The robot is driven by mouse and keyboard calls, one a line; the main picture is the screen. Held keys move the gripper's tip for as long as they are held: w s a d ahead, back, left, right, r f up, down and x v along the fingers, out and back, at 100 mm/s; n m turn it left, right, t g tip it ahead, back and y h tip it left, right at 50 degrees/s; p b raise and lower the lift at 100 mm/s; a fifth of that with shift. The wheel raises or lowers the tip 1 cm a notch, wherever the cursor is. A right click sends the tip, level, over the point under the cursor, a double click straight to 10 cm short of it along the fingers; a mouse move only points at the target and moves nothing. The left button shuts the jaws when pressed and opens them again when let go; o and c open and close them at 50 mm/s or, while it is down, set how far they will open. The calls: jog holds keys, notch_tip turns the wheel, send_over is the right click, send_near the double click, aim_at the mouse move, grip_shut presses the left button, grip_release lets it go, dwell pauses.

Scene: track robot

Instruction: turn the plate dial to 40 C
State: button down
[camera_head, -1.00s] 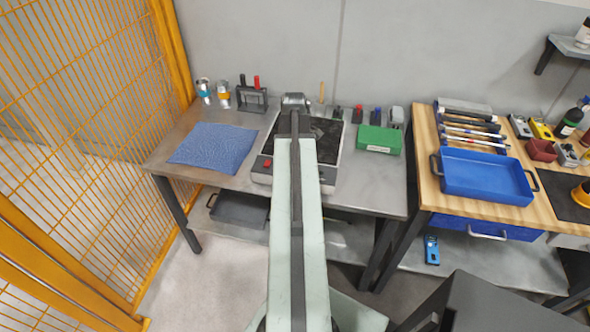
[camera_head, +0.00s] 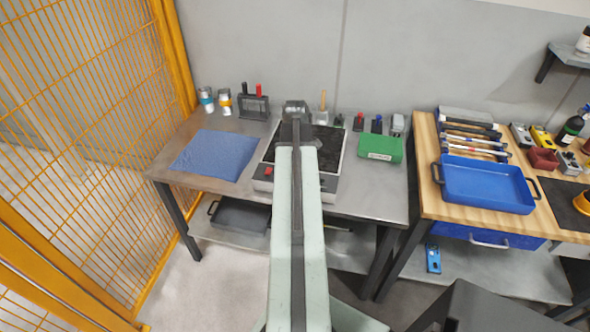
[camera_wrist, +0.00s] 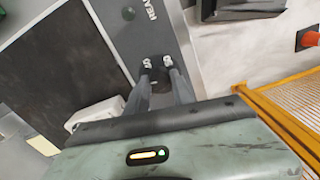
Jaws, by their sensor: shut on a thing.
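The hot plate (camera_head: 333,152) sits on the steel bench, with a dark top and a pale body; my arm covers its middle. In the wrist view its grey front panel (camera_wrist: 150,40) carries printed lettering and white number marks. The plate dial (camera_wrist: 154,76) is a small dark knob, partly hidden between my fingers. My gripper (camera_wrist: 158,68) is shut on the dial, one finger on each side. I cannot read the dial's setting. In the head view the dial and the fingertips are hidden by my arm.
A blue cloth (camera_head: 213,155) lies left of the plate, and a green box (camera_head: 381,149) stands to its right. A tube rack (camera_head: 253,106) and small bottles stand behind. A blue tray (camera_head: 487,186) is on the wooden bench. A yellow mesh fence (camera_head: 90,120) bounds the left.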

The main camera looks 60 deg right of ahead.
jog(key=m, duration=1.1)
jog(key=shift+m, duration=0.4)
jog(key=shift+a, duration=0.1)
jog(key=c, duration=1.1)
grip_release()
notch_tip(320, 180, up, 8)
jog(key=p, duration=0.8)
jog(key=shift+f, duration=0.15)
